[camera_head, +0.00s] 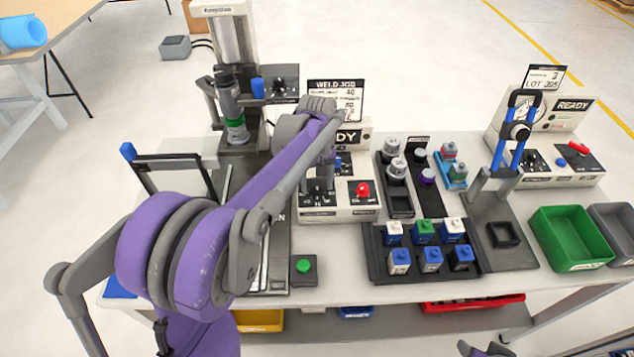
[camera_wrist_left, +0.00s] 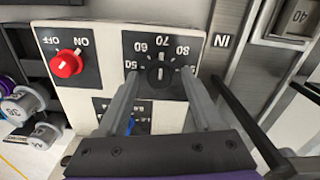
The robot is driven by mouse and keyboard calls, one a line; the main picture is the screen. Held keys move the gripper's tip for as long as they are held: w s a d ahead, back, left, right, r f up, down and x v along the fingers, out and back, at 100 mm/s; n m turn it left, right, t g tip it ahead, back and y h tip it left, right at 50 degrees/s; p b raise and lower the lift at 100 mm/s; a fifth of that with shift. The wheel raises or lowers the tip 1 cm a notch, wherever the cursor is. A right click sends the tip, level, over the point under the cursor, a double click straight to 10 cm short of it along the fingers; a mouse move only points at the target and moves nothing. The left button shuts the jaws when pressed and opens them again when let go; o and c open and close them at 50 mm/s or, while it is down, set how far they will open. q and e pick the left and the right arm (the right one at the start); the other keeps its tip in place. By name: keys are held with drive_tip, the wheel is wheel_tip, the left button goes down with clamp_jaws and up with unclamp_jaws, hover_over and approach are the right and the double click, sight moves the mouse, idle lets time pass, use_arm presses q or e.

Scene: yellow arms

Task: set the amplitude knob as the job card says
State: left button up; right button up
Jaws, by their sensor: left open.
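The amplitude knob (camera_wrist_left: 159,75) is a small black knob on a black dial plate (camera_wrist_left: 135,50) marked from 50 up through 60, 70 and 80. Its pointer seems to be near 70, but I cannot tell surely. My left gripper (camera_wrist_left: 159,84) is open, with one finger on each side of the knob; I cannot tell whether they touch it. Only a dark part of my right gripper (camera_head: 485,348) shows at the bottom edge.
A red ON/OFF knob (camera_wrist_left: 67,64) sits beside the dial; it also shows in the head view (camera_head: 362,190). A blue switch (camera_wrist_left: 130,125) is on a lower plate. A block tray (camera_head: 378,268), a green bin (camera_head: 570,238) and a clamp fixture (camera_head: 505,215) stand to the right.

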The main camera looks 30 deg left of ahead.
use_arm(q)
clamp_jaws()
idle(0.3)
drive_tip(key=shift+m, duration=0.4)
drive_tip(key=m, duration=0.3)
drive_tip(key=shift+m+b, duration=0.45)
drive_tip(key=shift+m, duration=1.55)
unclamp_jaws()
